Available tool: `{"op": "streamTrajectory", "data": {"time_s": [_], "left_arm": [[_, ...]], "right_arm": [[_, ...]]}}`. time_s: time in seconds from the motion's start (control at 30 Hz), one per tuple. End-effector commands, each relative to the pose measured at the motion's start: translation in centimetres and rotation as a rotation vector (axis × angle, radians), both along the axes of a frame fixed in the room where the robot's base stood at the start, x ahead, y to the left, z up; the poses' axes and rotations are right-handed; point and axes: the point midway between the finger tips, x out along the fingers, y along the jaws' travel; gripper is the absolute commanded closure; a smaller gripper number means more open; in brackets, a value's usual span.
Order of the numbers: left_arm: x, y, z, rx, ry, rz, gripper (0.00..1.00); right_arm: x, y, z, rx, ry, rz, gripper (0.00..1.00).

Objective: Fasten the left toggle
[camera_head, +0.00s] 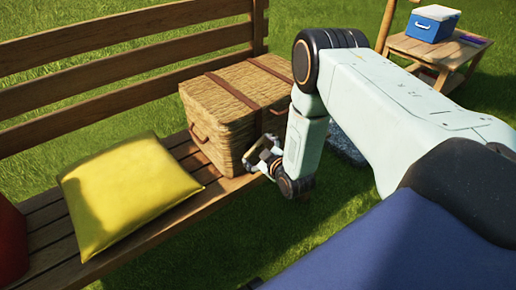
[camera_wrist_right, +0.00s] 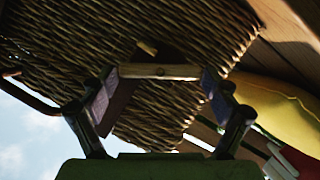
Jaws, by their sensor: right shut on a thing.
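A wicker basket (camera_head: 225,105) with brown leather straps (camera_head: 233,92) and a side handle (camera_head: 199,133) stands closed on the bench. My right gripper (camera_head: 262,158) is at the basket's front face, near its lower right. In the wrist view, the fingers of my right gripper (camera_wrist_right: 160,90) close on the two ends of a light wooden toggle (camera_wrist_right: 158,72), which lies crosswise before the wicker (camera_wrist_right: 70,45). A dark strap (camera_wrist_right: 121,104) runs behind it. A small light piece (camera_wrist_right: 147,47) shows just beyond the toggle; I cannot tell what it is. My left gripper is out of view.
A yellow cushion (camera_head: 125,190) lies on the wooden bench (camera_head: 45,235) left of the basket, with a red object (camera_head: 10,245) at the far left. A blue and white cooler (camera_head: 433,23) stands on a small table (camera_head: 440,52) at the back right. Grass is open in front.

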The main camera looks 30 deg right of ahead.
Motion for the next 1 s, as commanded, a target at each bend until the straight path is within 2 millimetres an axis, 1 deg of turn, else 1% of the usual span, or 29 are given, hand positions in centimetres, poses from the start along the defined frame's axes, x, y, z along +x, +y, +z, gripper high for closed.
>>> {"op": "streamTrajectory", "data": {"time_s": [0.03,0.2,0.5,0.73,1.0], "left_arm": [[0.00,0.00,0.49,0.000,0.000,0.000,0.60],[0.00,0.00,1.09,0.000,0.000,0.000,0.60],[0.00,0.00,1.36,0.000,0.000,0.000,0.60],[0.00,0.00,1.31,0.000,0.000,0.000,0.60],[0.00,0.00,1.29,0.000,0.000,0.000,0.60]], "right_arm": [[-0.03,-0.14,0.24,0.038,0.004,-0.001,0.44],[-0.02,-0.27,0.22,0.181,0.018,-0.001,0.44],[0.02,-0.44,0.15,0.398,0.040,-0.001,0.44],[0.04,-0.46,0.13,0.505,0.050,0.001,0.44],[0.03,-0.48,0.12,0.555,0.055,0.001,0.43]]}}
